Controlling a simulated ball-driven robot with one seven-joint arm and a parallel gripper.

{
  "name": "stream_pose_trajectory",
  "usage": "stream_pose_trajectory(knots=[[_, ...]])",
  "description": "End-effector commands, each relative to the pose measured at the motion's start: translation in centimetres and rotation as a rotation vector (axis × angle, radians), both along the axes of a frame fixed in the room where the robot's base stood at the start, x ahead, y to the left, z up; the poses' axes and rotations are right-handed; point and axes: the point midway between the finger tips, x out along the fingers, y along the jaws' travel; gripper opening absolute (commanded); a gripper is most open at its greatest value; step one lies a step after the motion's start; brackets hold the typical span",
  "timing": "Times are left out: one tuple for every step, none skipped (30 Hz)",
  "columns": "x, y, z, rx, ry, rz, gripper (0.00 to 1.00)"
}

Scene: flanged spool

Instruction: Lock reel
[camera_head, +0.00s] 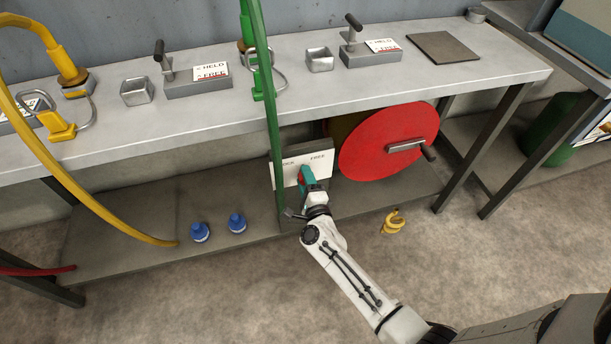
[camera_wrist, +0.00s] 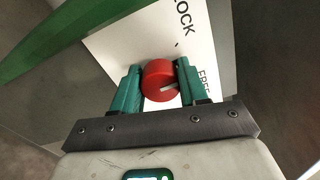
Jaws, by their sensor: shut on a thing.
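The reel is a large red disc (camera_head: 385,142) with a grey crank handle under the bench, in the head view. To its left stands a white plate (camera_head: 290,168) marked FREE, with another word partly covered by my arm. In the wrist view, the plate (camera_wrist: 125,45) reads LOCK at the top and FREE at the right. A round red knob (camera_wrist: 160,82) sits on it, with a pale line pointing right, roughly toward FREE. My gripper (camera_wrist: 160,88) has its green fingers on both sides of the knob and is shut on it. In the head view, my gripper (camera_head: 305,175) hides the knob.
A green hose (camera_head: 268,100) hangs just left of the plate and crosses the wrist view's upper left. Two blue-capped items (camera_head: 237,223) stand on the lower shelf. A yellow coil (camera_head: 393,222) lies on the floor right of my arm. The bench top (camera_head: 300,90) is above.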

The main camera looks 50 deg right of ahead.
Motion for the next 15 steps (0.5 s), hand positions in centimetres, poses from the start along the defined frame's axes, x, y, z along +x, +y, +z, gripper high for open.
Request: stream_pose_trajectory(knots=[[0.24, 0.35, 0.29, -0.037, 0.025, 0.008, 0.12], [0.24, 0.36, 0.26, -0.060, 0.041, 0.008, 0.12], [0.26, 0.37, 0.25, -0.092, 0.062, 0.009, 0.12], [0.28, 0.37, 0.26, -0.114, 0.077, 0.009, 0.12], [0.28, 0.38, 0.22, -0.137, 0.093, 0.009, 0.12], [0.29, 0.38, 0.21, -0.167, 0.113, 0.009, 0.12], [0.29, 0.37, 0.21, -0.189, 0.127, 0.009, 0.12], [0.28, 0.37, 0.17, -0.211, 0.142, 0.009, 0.12], [0.28, 0.39, 0.12, -0.237, 0.161, 0.009, 0.12], [0.28, 0.39, 0.11, -0.257, 0.174, 0.010, 0.12], [0.28, 0.39, 0.09, -0.276, 0.187, 0.010, 0.12], [0.26, 0.41, 0.03, -0.301, 0.204, 0.010, 0.12], [0.27, 0.41, 0.02, -0.317, 0.215, 0.010, 0.12], [0.27, 0.40, 0.02, -0.334, 0.225, 0.010, 0.12], [0.29, 0.41, 0.00, -0.355, 0.239, 0.010, 0.12]])
